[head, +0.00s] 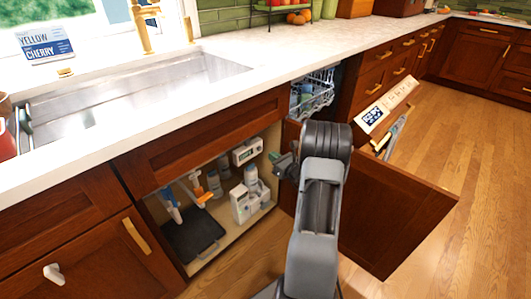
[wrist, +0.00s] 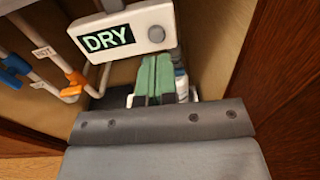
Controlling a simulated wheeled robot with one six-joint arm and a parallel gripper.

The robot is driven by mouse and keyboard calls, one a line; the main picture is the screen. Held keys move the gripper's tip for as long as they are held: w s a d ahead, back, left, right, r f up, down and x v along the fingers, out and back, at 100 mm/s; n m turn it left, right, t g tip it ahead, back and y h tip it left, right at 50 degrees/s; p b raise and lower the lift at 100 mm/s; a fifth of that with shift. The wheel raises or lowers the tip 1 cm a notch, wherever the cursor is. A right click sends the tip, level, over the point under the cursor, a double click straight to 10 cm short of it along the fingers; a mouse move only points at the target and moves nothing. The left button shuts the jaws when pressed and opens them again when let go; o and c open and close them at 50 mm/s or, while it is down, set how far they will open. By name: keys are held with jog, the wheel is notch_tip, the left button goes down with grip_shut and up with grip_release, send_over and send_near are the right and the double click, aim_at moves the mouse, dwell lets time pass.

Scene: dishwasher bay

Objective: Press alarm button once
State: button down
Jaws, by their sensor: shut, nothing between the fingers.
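The alarm (wrist: 118,36) is a white box mounted inside the under-sink cabinet, with a dark display reading DRY in the wrist view. Its round grey button (wrist: 156,34) is on the right side of its face. In the head view the alarm (head: 247,152) sits high at the right of the cabinet opening. My gripper (wrist: 155,62) has green fingers, shut and empty. In the wrist view the fingertips appear just below the button; I cannot tell how far away they are. In the head view my gripper (head: 279,160) is right of the alarm.
Pipes with blue (wrist: 15,64) and orange (wrist: 76,80) valve handles stand left of the alarm. White containers (head: 243,204) and a dark tray (head: 192,236) are on the cabinet floor.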

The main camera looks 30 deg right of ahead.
jog(key=s+p, duration=0.1)
jog(key=s, duration=0.6)
jog(key=shift+s+d, duration=0.4)
jog(key=shift+d, duration=0.05)
dwell(0.3)
jog(key=s+a+r+n+g+y+p, duration=0.2)
jog(key=a+r+n+g+y+p, duration=0.2)
jog(key=a+r+n+g+p, duration=0.7)
jog(key=s+a+r+n+g+y+p, duration=0.3)
jog(key=a+r+n+p, duration=0.45)
jog(key=a+r, duration=0.75)
jog(key=s+a+r+n+h+p, duration=0.1)
jog(key=s+r+n+h+p, duration=0.3)
jog(key=r+n, duration=0.4)
jog(key=s+a+r+n+h+p, duration=0.1)
jog(key=s+r+n+h+p, duration=0.4)
jog(key=r+n+p, duration=0.2)
notch_tip(320, 180, up, 2)
jog(key=shift+s+r+n, duration=0.1)
jog(key=shift+s+n, duration=0.05)
jog(key=shift+n, duration=0.5)
jog(key=shift+a, duration=0.1)
